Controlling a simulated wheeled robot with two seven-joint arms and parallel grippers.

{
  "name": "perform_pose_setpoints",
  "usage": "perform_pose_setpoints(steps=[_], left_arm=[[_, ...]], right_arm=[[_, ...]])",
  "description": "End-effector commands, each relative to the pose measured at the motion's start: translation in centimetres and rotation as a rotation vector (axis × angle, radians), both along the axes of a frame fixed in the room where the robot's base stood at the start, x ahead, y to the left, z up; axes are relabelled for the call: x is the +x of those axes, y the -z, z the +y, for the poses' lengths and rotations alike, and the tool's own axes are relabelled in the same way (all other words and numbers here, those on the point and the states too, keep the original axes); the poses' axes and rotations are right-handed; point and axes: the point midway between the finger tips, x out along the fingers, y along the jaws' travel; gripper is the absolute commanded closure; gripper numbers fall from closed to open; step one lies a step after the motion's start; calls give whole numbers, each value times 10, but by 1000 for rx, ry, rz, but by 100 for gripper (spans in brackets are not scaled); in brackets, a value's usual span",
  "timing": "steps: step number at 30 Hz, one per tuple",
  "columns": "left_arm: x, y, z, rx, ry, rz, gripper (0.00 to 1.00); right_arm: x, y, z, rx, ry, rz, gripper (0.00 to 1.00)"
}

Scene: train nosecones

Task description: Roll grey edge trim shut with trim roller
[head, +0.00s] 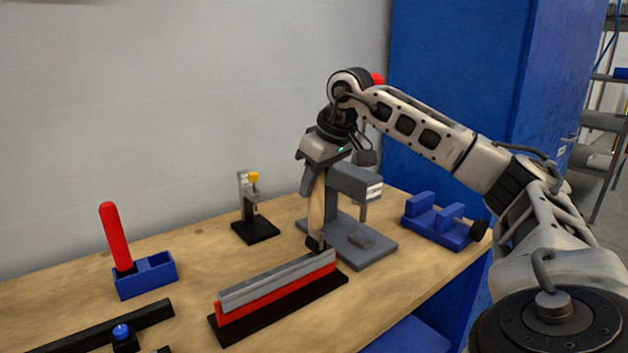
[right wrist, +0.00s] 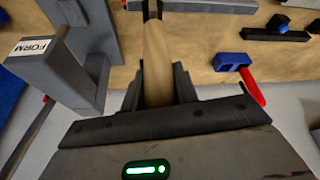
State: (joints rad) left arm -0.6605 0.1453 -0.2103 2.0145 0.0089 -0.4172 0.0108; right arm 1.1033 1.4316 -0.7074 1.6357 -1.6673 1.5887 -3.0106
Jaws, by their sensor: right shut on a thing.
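The grey edge trim (head: 270,283) lies lengthwise along the top of a red strip (head: 260,305) on a black base (head: 335,284) near the front of the bench. My right gripper (head: 316,180) is shut on the trim roller's pale wooden handle (head: 317,208), which points down, nearly upright. The roller's dark lower end (head: 314,243) is at the far right end of the trim; I cannot tell whether it touches. In the right wrist view the handle (right wrist: 156,62) sits between the fingers. My left gripper is not in view.
A grey press-like fixture (head: 360,240) labelled FORM in the wrist view stands close behind and right of the roller. A small clamp stand (head: 253,225), a blue holder (head: 158,275) with a red-handled tool (head: 112,232), a blue vise (head: 435,222) and a black bar (head: 110,328) are around.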

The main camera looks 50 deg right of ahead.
Motion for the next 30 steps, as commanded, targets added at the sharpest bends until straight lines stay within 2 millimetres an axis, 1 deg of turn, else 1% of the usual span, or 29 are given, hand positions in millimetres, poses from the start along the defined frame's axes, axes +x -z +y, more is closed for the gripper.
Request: perform_pose_setpoints(steps=[1,6,16,26,29,30], left_arm=[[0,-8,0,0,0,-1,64],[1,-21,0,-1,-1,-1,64],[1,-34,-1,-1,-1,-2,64],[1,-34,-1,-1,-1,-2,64],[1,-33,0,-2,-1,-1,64],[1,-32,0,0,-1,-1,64]], right_arm=[[0,-9,0,0,0,-3,96],[0,-21,0,1,0,-4,96],[1,-42,1,2,-1,-7,96],[1,-43,1,2,-1,-6,96],[2,-38,8,1,-3,-5,96],[4,-34,15,1,-3,-4,96]])
